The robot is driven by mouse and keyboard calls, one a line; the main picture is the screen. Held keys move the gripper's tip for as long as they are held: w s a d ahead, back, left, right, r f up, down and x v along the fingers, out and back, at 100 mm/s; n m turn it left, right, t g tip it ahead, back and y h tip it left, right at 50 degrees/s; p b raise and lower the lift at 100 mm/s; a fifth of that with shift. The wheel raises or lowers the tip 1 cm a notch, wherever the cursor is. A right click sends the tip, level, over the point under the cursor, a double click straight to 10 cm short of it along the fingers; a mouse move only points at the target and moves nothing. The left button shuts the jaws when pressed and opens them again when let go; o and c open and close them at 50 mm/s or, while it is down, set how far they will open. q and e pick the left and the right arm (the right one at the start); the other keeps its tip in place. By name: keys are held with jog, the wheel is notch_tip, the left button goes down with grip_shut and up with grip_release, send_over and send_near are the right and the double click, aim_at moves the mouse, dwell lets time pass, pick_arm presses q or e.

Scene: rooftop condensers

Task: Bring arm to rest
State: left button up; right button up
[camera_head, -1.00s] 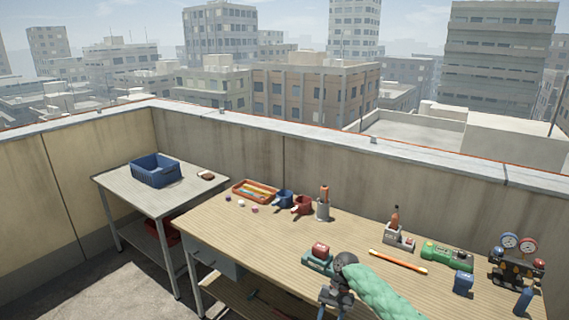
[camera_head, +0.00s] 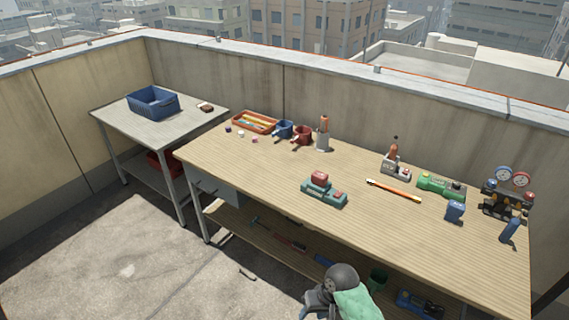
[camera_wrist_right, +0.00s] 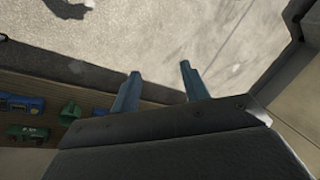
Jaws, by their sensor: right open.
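My right arm shows at the bottom of the head view, with a dark rounded joint and a green sleeve, in front of the wooden workbench (camera_head: 270,185) and below its top. My right gripper (camera_wrist_right: 158,70) shows in the right wrist view as two blue fingers set apart with nothing between them. They point over the grey rooftop floor (camera_wrist_right: 150,30). In the head view the fingertips are not clearly visible. My left gripper is in neither view.
A teal device with a red block (camera_head: 322,188) sits near the bench's front edge. An orange stick (camera_head: 394,190), a green tool (camera_head: 440,185) and a gauge set (camera_head: 508,192) stand right. A blue bin (camera_head: 153,103) is on the side table. The lower shelf holds tools.

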jog(key=s+d+r+t+h, duration=0.2)
jog(key=s+d+r, duration=0.2)
jog(key=s+d, duration=0.4)
jog(key=s+d+r+t+h, duration=0.2)
jog(key=s+d+r, duration=0.3)
jog(key=s, duration=0.4)
notch_tip(320, 180, down, 25)
jog(key=w+a+g, duration=0.1)
jog(key=w+a, duration=0.1)
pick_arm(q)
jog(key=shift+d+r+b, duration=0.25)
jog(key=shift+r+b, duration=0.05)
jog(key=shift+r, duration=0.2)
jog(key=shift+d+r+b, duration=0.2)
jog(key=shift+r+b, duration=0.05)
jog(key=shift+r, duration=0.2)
pick_arm(e)
jog(key=s+f, duration=0.4)
jog(key=f, duration=0.8)
jog(key=s+f+g, duration=0.1)
jog(key=s+f, duration=0.3)
jog(key=f, duration=0.8)
jog(key=shift+s+f+y, duration=0.15)
jog(key=shift+y, duration=0.15)
